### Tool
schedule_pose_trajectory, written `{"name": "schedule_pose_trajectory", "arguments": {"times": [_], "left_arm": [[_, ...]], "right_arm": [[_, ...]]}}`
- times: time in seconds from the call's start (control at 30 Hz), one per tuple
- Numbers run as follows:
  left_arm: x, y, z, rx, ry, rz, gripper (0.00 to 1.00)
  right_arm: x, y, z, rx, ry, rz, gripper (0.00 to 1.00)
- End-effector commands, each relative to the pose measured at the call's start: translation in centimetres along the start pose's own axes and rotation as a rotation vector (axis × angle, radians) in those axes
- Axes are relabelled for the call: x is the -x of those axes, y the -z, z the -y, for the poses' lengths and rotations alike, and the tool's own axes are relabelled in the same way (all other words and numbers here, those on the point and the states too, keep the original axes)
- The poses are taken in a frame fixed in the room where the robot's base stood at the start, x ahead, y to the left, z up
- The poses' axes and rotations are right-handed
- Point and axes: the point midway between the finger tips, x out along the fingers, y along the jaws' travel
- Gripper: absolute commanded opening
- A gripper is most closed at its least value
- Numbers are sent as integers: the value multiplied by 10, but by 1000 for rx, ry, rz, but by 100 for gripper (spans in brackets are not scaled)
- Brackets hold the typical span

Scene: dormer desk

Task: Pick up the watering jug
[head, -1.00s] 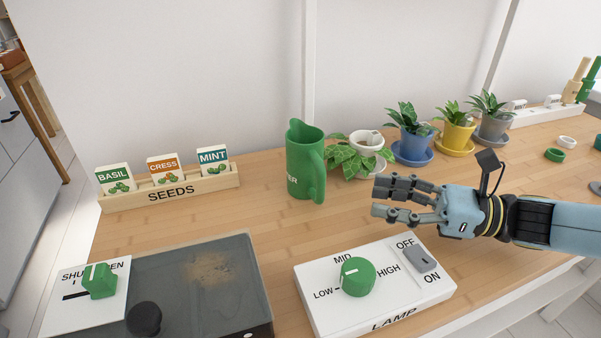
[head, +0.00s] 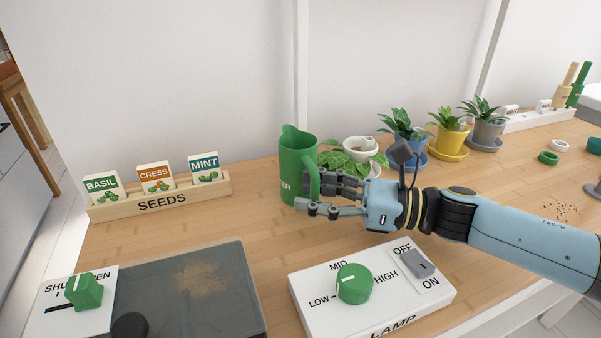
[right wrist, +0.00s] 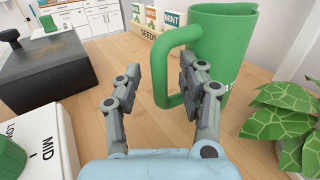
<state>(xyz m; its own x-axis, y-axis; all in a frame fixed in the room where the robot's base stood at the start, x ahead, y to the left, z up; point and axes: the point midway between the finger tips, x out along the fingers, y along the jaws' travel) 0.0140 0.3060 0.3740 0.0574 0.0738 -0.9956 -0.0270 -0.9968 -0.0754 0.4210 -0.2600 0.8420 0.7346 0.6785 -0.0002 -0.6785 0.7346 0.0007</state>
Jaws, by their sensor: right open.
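The green watering jug (head: 293,166) stands upright on the wooden desk near the wall in the head view. Its handle is on the side facing my right gripper (head: 306,194). In the right wrist view the jug (right wrist: 222,48) is straight ahead and its handle (right wrist: 160,72) shows ahead of and between the two fingers. My right gripper (right wrist: 155,98) is open and empty there, with its fingers either side of the handle's line. I cannot tell whether a finger touches the handle. My left gripper is out of view.
A white lamp panel (head: 325,312) with a green knob (head: 354,284) lies in front of my right arm. A leafy potted plant (head: 345,158) stands close right of the jug. The seed rack (head: 215,187) is left. Desk between rack and dark tray (head: 225,262) is clear.

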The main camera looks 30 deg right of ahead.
Motion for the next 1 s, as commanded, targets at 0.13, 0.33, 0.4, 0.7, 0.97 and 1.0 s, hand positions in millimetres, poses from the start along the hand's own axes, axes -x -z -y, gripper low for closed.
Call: {"name": "schedule_pose_trajectory", "arguments": {"times": [0.13, 0.33, 0.4, 0.7, 0.97, 1.0], "left_arm": [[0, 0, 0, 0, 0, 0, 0], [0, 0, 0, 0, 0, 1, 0], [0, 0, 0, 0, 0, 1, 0], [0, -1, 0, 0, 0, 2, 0], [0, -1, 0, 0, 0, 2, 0], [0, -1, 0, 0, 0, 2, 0]], "right_arm": [[0, 0, 0, 0, 0, 0, 31], [0, 0, 0, 0, 0, 0, 4], [0, 0, 0, 0, 0, 0, 0], [0, 0, 0, 0, 0, 0, 0], [0, -1, 0, 1, -1, 2, 0], [0, -1, 0, 1, -1, 2, 0]]}}
